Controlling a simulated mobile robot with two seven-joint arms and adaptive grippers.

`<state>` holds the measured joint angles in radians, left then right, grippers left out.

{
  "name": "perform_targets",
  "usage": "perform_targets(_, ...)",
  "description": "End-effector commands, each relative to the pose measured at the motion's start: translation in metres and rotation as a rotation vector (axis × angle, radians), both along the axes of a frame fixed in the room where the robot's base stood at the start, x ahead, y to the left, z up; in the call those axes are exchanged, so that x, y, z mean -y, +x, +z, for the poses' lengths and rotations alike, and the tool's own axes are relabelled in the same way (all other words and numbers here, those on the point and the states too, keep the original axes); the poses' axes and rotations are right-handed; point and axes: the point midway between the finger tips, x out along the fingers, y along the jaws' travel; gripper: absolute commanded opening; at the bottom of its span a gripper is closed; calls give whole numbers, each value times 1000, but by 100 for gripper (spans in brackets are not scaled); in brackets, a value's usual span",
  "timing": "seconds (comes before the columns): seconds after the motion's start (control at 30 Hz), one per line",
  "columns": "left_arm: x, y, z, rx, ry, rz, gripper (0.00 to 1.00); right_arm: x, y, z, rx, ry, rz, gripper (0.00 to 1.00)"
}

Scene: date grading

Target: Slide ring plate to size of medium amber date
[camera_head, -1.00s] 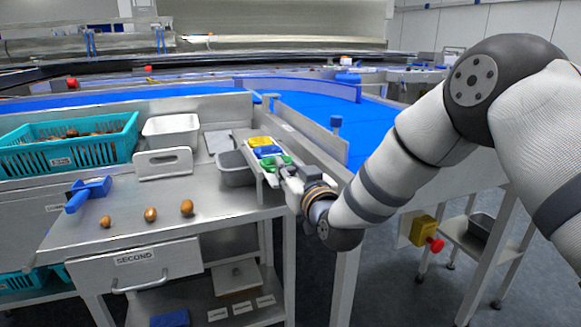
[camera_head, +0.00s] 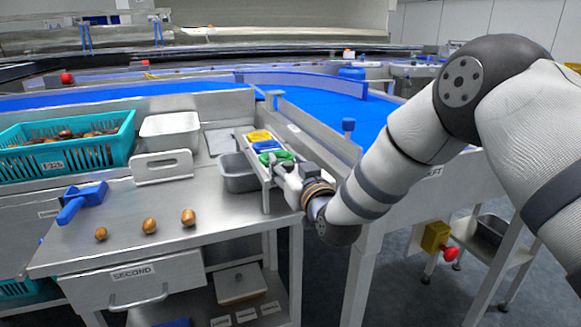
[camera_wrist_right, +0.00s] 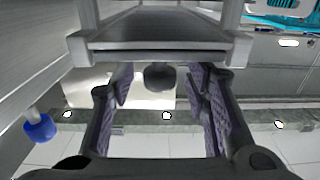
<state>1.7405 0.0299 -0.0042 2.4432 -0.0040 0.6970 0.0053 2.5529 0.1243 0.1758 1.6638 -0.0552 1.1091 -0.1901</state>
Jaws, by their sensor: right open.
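Three brown dates lie in a row on the steel bench: a small one (camera_head: 101,233) at left, a middle one (camera_head: 149,226) and a larger one (camera_head: 188,217) at right. A pale metal plate with an oval slot (camera_head: 162,167) stands behind them; I cannot tell whether it is the ring plate. My right gripper (camera_head: 279,165) is at the bench's right end, beside the green piece (camera_head: 277,157) of a coloured row. In the wrist view my right gripper (camera_wrist_right: 160,88) is open, with a dark rounded knob (camera_wrist_right: 158,76) showing between its fingers. My left gripper is out of view.
A blue tool (camera_head: 82,200) lies at the bench's left. A teal crate (camera_head: 75,155) of dates, a white tub (camera_head: 171,129) and a grey bin (camera_head: 239,174) stand behind. A blue conveyor (camera_head: 325,113) runs beyond. The front of the bench has bare room around the dates.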

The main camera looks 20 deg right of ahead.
Motion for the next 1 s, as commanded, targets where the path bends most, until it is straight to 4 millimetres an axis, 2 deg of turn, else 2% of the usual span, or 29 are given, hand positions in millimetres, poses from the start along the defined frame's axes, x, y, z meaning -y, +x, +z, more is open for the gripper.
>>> perform_targets(0.07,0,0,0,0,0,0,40,0,-8,-1,-3,0,0,43)
perform_targets(0.17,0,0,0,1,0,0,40,1,-31,-1,-5,0,1,43)
perform_targets(0.3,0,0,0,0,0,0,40,2,-71,0,-4,0,1,43)
perform_targets(0.5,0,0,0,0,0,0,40,4,-110,0,-2,-1,0,43)
perform_targets(0.63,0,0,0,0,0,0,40,5,-119,0,0,-1,0,43)
perform_targets(1.0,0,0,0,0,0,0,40,4,-120,0,0,0,0,43)
